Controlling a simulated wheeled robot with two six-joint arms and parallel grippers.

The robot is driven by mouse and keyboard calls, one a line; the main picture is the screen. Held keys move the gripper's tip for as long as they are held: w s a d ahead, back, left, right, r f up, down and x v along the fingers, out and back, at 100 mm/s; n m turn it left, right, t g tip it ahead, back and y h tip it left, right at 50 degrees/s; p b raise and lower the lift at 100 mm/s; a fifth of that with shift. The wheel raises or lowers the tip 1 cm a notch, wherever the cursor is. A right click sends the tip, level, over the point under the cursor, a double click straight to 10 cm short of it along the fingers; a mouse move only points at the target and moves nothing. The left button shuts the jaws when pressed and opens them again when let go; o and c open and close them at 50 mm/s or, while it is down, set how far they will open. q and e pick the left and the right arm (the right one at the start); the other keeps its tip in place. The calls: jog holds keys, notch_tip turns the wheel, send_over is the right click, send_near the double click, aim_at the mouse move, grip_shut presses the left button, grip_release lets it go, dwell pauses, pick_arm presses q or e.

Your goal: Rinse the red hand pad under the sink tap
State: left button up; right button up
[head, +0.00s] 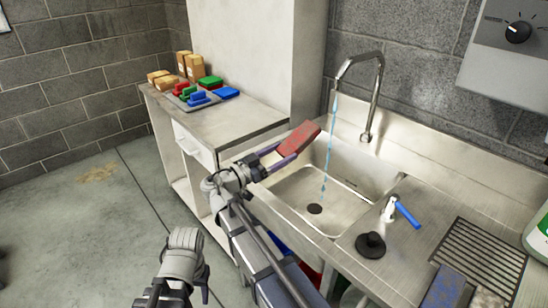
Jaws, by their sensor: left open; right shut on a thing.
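The red hand pad (302,140) is held tilted over the left part of the sink basin (300,192). My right gripper (280,157) is shut on its near-left end. The tap (375,95) stands at the back of the sink, and a thin blue water stream (331,135) falls from its spout towards the drain (315,209). In this view the pad's right end is just left of the stream, with a small gap. My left gripper (170,296) is open and empty, low at the bottom left; its fingertips are partly cut off.
A cabinet (235,118) left of the sink carries a grey tray of green, red and blue pads and several cardboard boxes (187,64). A blue-handled tool (406,214) and a black round piece (371,244) are on the right counter, near a drain grate (485,255). A blue pad (443,288) lies in front.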

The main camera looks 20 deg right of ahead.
jog(key=x, duration=0.6)
jog(key=f+x, duration=0.1)
jog(key=x, duration=0.3)
jog(key=shift+w, duration=0.1)
dwell(3.7)
jog(key=shift+r+v, duration=0.2)
jog(key=shift+v, duration=1.7)
jog(key=shift+r+v, duration=0.2)
jog(key=shift+v, duration=1.7)
jog(key=shift+r+v, duration=0.2)
jog(key=shift+v, duration=1.7)
jog(key=shift+r, duration=0.1)
notch_tip(320, 180, up, 14)
jog(key=p, duration=1.4)
